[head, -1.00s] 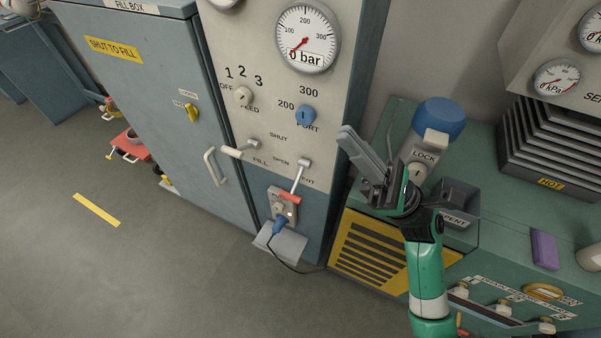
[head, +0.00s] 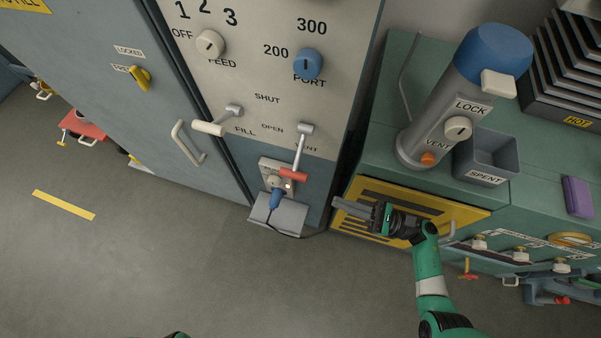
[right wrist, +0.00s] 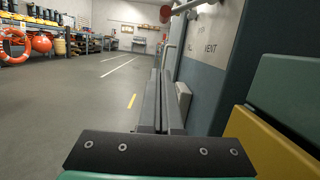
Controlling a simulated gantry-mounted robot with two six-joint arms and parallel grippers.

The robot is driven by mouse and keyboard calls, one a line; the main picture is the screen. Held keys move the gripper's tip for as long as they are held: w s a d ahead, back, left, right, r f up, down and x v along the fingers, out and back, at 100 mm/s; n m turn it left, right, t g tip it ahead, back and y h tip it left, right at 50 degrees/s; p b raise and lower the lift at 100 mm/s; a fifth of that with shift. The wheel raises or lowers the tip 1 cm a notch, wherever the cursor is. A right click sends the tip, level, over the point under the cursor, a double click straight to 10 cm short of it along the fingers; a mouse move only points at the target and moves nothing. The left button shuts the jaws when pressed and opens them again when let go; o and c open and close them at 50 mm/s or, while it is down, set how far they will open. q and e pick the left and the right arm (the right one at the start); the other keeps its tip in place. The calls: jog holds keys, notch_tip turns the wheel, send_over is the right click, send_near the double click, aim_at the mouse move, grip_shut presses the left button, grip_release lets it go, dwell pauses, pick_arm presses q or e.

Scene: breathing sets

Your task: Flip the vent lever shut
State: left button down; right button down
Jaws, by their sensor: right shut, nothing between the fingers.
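The vent lever (head: 300,150) is on the grey panel in the head view. Its metal arm hangs down from its pivot, and its red grip (head: 293,174) is at the lower end, below the OPEN marking. The word SHUT is printed higher up. The red grip also shows at the top of the right wrist view (right wrist: 165,13). My right gripper (head: 338,206) is shut and empty, below and to the right of the red grip, apart from it. Its fingers (right wrist: 160,95) point forward in the right wrist view. My left gripper is not in view.
The fill lever (head: 210,128) with a cream grip is left of the vent lever. A green bench with a yellow grille (head: 460,211) stands right. Open floor lies left.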

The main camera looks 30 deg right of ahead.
aim_at(305, 182)
jog(key=w+a+r, duration=0.6)
jog(key=w, duration=0.1)
jog(key=shift+w+a+r+p, duration=0.3)
jog(key=shift+a+r+p, duration=0.1)
dwell(0.4)
